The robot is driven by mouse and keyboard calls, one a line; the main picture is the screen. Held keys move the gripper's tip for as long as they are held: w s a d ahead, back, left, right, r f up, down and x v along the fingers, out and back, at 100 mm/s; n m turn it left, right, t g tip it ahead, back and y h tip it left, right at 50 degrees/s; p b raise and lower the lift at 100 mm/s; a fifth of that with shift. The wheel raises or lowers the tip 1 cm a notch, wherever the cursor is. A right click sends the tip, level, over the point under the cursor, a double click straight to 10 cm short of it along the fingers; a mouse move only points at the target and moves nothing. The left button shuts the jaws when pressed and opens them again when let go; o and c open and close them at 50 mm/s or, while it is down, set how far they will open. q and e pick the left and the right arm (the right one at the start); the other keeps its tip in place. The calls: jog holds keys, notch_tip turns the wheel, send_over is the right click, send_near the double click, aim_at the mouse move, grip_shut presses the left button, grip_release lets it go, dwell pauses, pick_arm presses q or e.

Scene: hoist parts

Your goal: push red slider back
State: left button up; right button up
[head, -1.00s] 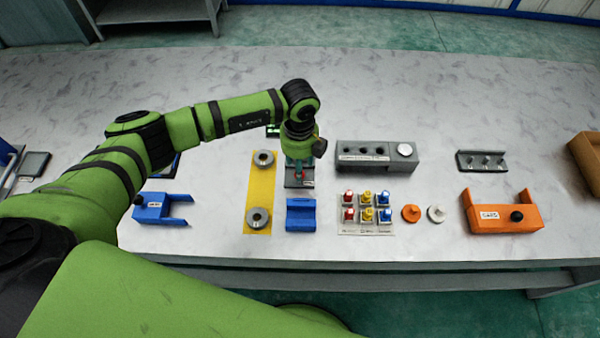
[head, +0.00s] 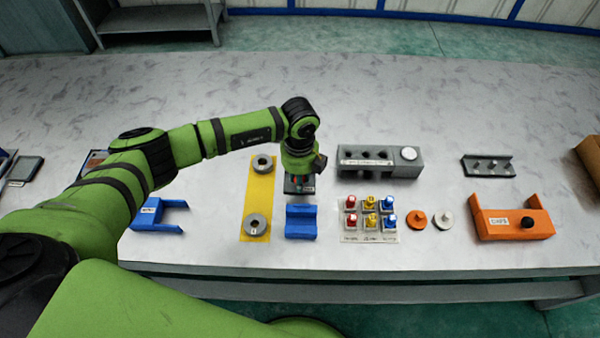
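My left arm reaches in from the left, and its gripper (head: 299,176) points down over a small dark plate (head: 300,189) in the middle of the table. The wrist covers the far part of the plate, and the fingers are too small and hidden to tell open from shut. I cannot make out the red slider clearly now; it seems hidden under or behind the gripper. My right gripper is not in view.
A blue block (head: 301,222) stands just in front of the plate. A yellow strip (head: 259,199) with two metal rings lies to its left. A grey block with holes (head: 350,171) and coloured pieces on a white board (head: 346,236) are at right.

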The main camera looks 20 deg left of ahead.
pick_arm(q)
jog(key=shift+w+a+f+b, duration=0.1)
jog(key=shift+w+b, duration=0.25)
jog(key=shift+b, duration=0.05)
dwell(0.7)
jog(key=shift+w+a, duration=0.1)
jog(key=shift+w, duration=0.1)
dwell(0.5)
jog(key=o, duration=0.7)
jog(key=shift+o, duration=0.6)
jog(key=shift+w, duration=0.1)
jog(key=shift+r, duration=0.35)
jog(key=shift+r+p, duration=2.7)
jog(key=shift+r, duration=0.55)
